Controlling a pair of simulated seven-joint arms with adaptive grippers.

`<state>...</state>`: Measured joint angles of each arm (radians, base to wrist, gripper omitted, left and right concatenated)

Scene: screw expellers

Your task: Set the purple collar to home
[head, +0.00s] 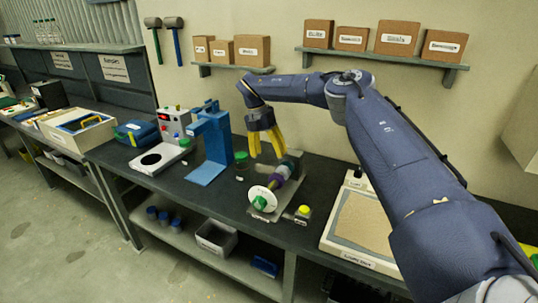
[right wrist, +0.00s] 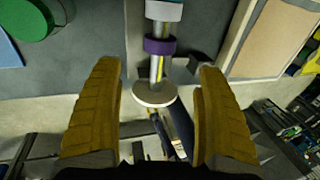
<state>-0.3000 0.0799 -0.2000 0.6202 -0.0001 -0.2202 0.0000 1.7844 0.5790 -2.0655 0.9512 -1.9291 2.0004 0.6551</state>
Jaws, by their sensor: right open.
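The purple collar (head: 275,181) sits around the shaft of a small screw expeller on the dark bench. In the right wrist view the purple collar (right wrist: 160,46) is on the rod between a pale block (right wrist: 164,11) and a white disc (right wrist: 154,95). The white disc (head: 262,198) with a green centre is at the expeller's near end. My right gripper (head: 268,153) has yellow fingers, open and empty, above the expeller. In the right wrist view its fingers (right wrist: 158,72) are spread on either side of the rod, apart from the collar. My left gripper is not in view.
A yellow button (head: 304,210) is at the bench's front edge, right of the expeller. A framed tan tray (head: 362,228) lies farther right. A blue press (head: 210,145) and a green-lidded jar (head: 241,159) stand left. Shelves with boxes (head: 397,38) are on the wall behind.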

